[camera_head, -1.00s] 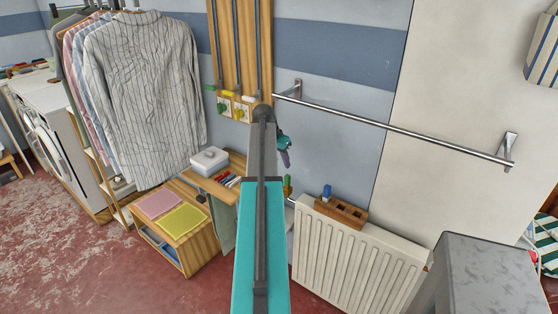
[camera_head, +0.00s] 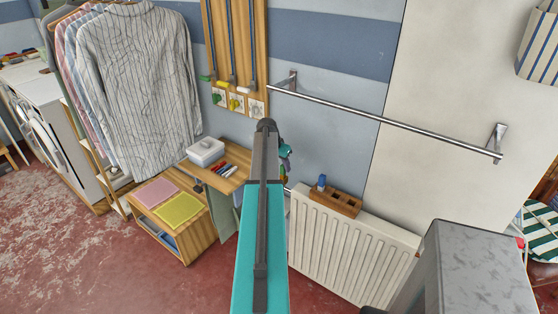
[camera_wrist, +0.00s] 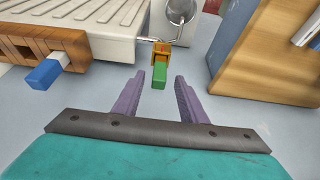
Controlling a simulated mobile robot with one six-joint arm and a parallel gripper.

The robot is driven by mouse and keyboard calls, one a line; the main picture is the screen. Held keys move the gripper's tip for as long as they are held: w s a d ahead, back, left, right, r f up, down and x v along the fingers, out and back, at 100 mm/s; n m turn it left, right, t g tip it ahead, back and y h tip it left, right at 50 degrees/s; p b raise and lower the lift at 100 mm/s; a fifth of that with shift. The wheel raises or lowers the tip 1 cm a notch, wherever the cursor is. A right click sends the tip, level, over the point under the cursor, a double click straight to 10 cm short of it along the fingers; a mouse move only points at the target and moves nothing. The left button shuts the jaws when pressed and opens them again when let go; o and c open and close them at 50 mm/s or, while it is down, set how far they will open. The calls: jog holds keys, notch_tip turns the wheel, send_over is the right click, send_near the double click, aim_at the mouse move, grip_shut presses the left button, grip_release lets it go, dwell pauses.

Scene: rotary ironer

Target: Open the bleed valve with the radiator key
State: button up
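The white ribbed radiator (camera_head: 345,245) stands against the wall; its edge fills the upper left of the wrist view (camera_wrist: 80,18). At its end sits a small orange-and-brass fitting (camera_wrist: 160,48) with a green block-shaped end (camera_wrist: 160,77). I cannot tell for sure whether this is the bleed valve or a key on it. My gripper (camera_wrist: 158,98) is open and empty, its two purple fingers pointing at the green end, which appears between and just beyond the tips. In the head view my arm partly hides my gripper (camera_head: 285,165). A blue-handled piece (camera_wrist: 43,74) stands in the wooden block (camera_wrist: 68,48).
A metal rail (camera_head: 390,122) runs along the wall above the radiator. A wooden desk (camera_head: 225,175) and low cabinet (camera_head: 195,235) stand left. A grey box-shaped unit (camera_head: 470,265) stands at right. Red floor is free at lower left.

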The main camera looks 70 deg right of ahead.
aim_at(283, 174)
jog(key=shift+x, duration=1.25)
jog(key=shift+c, duration=0.2)
grip_shut()
